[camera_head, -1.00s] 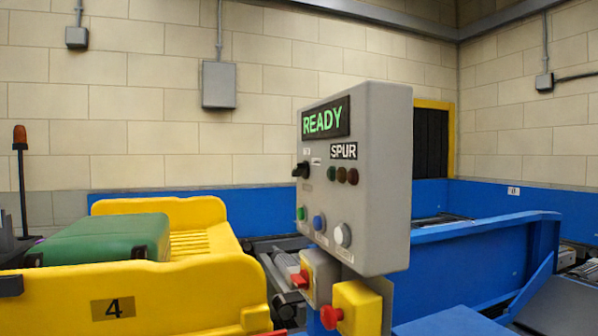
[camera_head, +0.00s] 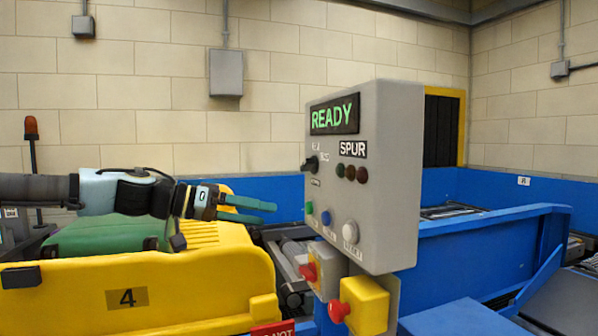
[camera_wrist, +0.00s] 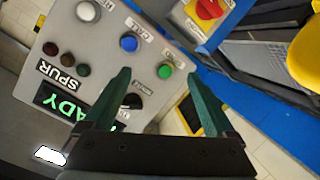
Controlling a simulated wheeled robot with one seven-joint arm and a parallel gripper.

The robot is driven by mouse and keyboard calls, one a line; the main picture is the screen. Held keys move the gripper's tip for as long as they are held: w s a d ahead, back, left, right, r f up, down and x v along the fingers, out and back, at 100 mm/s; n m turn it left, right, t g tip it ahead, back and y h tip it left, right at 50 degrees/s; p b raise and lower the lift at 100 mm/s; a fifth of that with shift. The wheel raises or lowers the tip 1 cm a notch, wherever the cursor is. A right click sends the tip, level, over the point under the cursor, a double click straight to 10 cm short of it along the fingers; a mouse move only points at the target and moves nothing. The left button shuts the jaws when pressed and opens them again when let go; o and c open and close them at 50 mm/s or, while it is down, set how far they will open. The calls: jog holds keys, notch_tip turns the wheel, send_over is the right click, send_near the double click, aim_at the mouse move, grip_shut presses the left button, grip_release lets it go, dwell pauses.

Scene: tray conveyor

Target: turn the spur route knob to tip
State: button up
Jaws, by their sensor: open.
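The grey control box labelled SPUR (camera_head: 387,190) stands at the centre right in the head view, its display lit READY. The black route knob (camera_head: 311,164) is on the left of its face, above the green button (camera_head: 309,207). In the wrist view the knob (camera_wrist: 131,102) shows between the finger lines, partly by the left finger; its pointer setting is too small to read. My gripper (camera_head: 262,212) is open and empty, left of the box, fingers pointing at it and apart from it. In the wrist view the green fingers (camera_wrist: 160,95) are spread.
Blue (camera_head: 326,218) and white (camera_head: 350,232) buttons sit low on the box. Below are a red-on-yellow stop button (camera_head: 338,311) and a red rotary switch (camera_head: 308,270). A yellow tray (camera_head: 190,285) marked 4 holds a green suitcase (camera_head: 95,236) at left.

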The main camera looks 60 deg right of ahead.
jog(key=g+h, duration=0.2)
send_near(303, 165)
jog(key=a, duration=0.1)
jog(key=shift+m, duration=0.5)
jog(key=p+x, duration=0.2)
jog(key=x, duration=0.2)
jog(key=p+x, duration=0.2)
jog(key=x, duration=0.3)
jog(key=shift+w+d+r, duration=0.1)
jog(key=shift+w+d, duration=0.1)
jog(key=shift+w, duration=0.05)
jog(key=shift+s+d, duration=0.35)
jog(key=shift+d, duration=0.1)
jog(key=c, duration=1.4)
